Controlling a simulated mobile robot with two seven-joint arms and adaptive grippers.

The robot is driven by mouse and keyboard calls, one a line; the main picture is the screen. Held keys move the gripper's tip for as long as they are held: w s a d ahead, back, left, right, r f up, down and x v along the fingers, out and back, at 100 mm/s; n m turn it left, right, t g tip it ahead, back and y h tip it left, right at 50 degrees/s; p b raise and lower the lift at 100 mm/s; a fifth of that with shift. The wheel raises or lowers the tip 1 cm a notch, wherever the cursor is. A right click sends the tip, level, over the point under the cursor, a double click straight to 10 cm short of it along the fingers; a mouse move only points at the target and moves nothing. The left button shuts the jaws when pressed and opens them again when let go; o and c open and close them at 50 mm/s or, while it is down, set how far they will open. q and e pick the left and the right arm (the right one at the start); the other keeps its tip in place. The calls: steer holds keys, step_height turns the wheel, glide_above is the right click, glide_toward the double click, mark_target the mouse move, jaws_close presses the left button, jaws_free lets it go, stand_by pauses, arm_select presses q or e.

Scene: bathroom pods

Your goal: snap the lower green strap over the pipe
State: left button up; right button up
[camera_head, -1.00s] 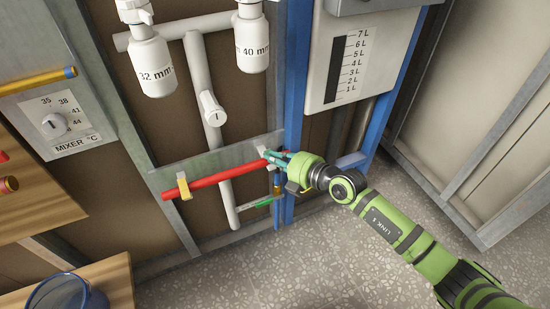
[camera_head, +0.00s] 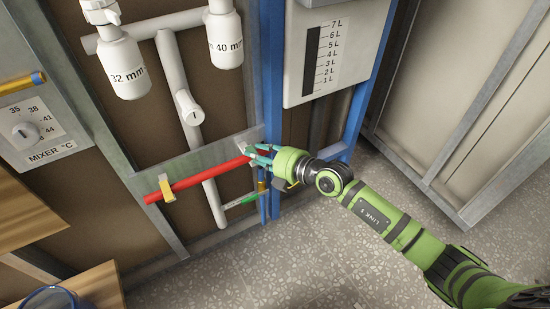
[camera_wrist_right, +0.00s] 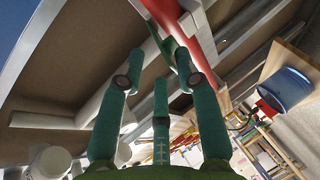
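The red pipe (camera_head: 205,177) runs slanted along a grey metal plate; it also shows in the wrist view (camera_wrist_right: 197,32). A yellow strap (camera_head: 166,188) crosses its lower left part. A white clip (camera_head: 247,148) sits near its upper right end. My right gripper (camera_head: 260,156) is at that end, its teal fingers beside the clip. In the wrist view its fingers (camera_wrist_right: 157,88) are spread, with nothing clearly held between them. A green strip (camera_head: 241,200) shows on a thin bar below the red pipe; I cannot tell whether it is the strap. My left gripper is out of view.
A blue post (camera_head: 271,100) stands close by the right gripper. White drain pipes (camera_head: 172,70) are above the red pipe. A wooden surface (camera_head: 100,285) and a blue bucket (camera_head: 55,299) are at lower left. The speckled floor (camera_head: 300,265) is clear.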

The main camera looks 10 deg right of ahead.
steer(key=v, duration=1.1)
steer(key=shift+f, duration=0.1)
